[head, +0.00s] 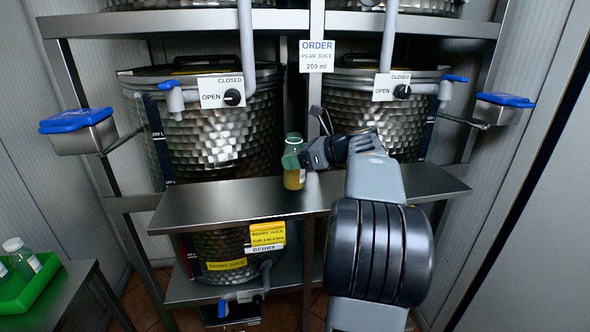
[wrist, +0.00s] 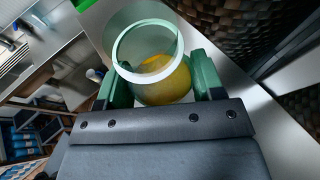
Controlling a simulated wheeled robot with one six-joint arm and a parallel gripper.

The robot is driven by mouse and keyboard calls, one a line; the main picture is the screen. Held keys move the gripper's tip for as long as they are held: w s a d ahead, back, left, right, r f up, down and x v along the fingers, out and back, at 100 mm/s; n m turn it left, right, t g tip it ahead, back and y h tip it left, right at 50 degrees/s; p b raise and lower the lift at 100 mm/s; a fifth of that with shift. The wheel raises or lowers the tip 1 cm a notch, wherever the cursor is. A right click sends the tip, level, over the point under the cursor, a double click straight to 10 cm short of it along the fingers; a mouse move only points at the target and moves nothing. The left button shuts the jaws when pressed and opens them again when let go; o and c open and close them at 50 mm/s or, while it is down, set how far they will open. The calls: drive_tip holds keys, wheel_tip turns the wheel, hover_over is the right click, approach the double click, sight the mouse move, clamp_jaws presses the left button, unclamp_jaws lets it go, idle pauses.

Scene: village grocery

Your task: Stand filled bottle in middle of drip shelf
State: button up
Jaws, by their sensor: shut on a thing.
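The clear bottle (head: 294,180) holds yellow-orange juice in its lower part and looks upright, open at the top. It is at the drip shelf (head: 225,203), a little left of its middle. I cannot tell whether its base touches the metal. My gripper (head: 292,161) comes in from the right and is shut on the bottle. In the wrist view the bottle (wrist: 163,78) sits between the two green fingers, its round mouth facing the camera.
Two hammered steel tanks (head: 222,135) (head: 385,125) with taps and OPEN/CLOSED dials stand behind the shelf. An order card (head: 317,57) reads PEAR JUICE 200 ml. A green tray (head: 30,285) with bottles is at lower left. The shelf is clear on the left.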

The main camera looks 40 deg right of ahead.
drive_tip(key=shift+w+d+f, duration=0.15)
drive_tip(key=shift+w+f, duration=0.1)
drive_tip(key=shift+f, duration=0.55)
drive_tip(key=shift+w+d+f, duration=0.1)
drive_tip(key=shift+w+f, duration=0.15)
drive_tip(key=shift+f, duration=1.05)
drive_tip(key=shift+f, duration=0.15)
drive_tip(key=o, duration=1.3)
drive_tip(key=shift+s, duration=0.1)
drive_tip(key=v, duration=1.2)
drive_tip(key=shift+a, duration=0.15)
